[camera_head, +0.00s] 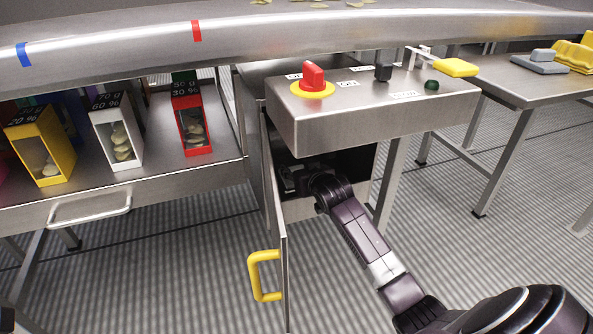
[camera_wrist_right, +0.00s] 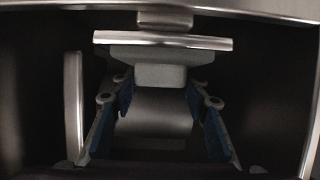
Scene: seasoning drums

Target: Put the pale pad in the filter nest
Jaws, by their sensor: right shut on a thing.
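In the head view my right arm reaches into the open cabinet under the control box, and its gripper (camera_head: 295,177) is in the dark interior. In the right wrist view the right gripper (camera_wrist_right: 158,82) is shut on a pale grey block-like piece, which I take to be the pale pad (camera_wrist_right: 160,74). Its wider pale part lies just beyond the fingertips, against or close below a bright metal bar (camera_wrist_right: 163,40). The bar may belong to the filter nest; I cannot tell whether the pad is seated or touching.
The cabinet door (camera_head: 278,225) with a yellow handle (camera_head: 264,276) stands open left of my arm. The control box (camera_head: 375,115) with a red knob (camera_head: 313,76) is above it. A side table (camera_head: 533,97) at right carries grey and yellow pieces. Seasoning boxes stand at left.

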